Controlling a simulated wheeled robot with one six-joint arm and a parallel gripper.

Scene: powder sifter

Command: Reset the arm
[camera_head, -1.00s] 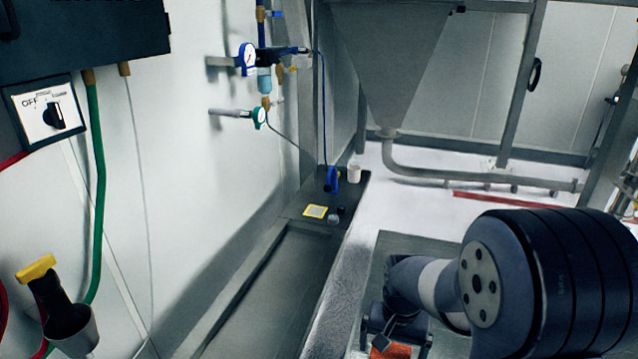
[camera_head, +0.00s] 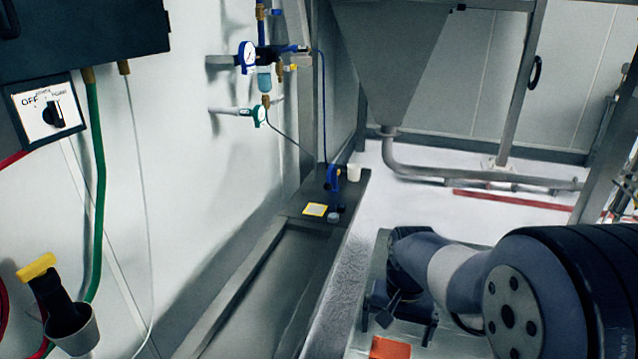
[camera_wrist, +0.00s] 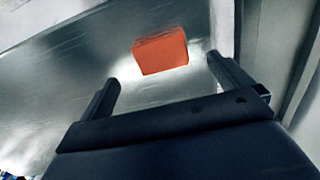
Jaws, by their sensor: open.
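My gripper (camera_head: 398,325) is at the lower right of the head view, at the end of my dark and grey arm. In the wrist view my gripper (camera_wrist: 163,72) has its two dark fingers well apart with nothing held. An orange block (camera_head: 390,347) lies on a grey metal surface just below the gripper in the head view, cut by the lower frame edge. In the wrist view the orange block (camera_wrist: 161,52) lies beyond the fingertips, apart from them.
A dark ledge (camera_head: 295,222) along the left wall holds a white cup (camera_head: 354,172), a blue tool (camera_head: 332,180) and a yellow-edged square (camera_head: 315,209). A metal hopper (camera_head: 388,60) and pipe (camera_head: 440,172) stand behind. Pale floor (camera_head: 460,212) lies open between.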

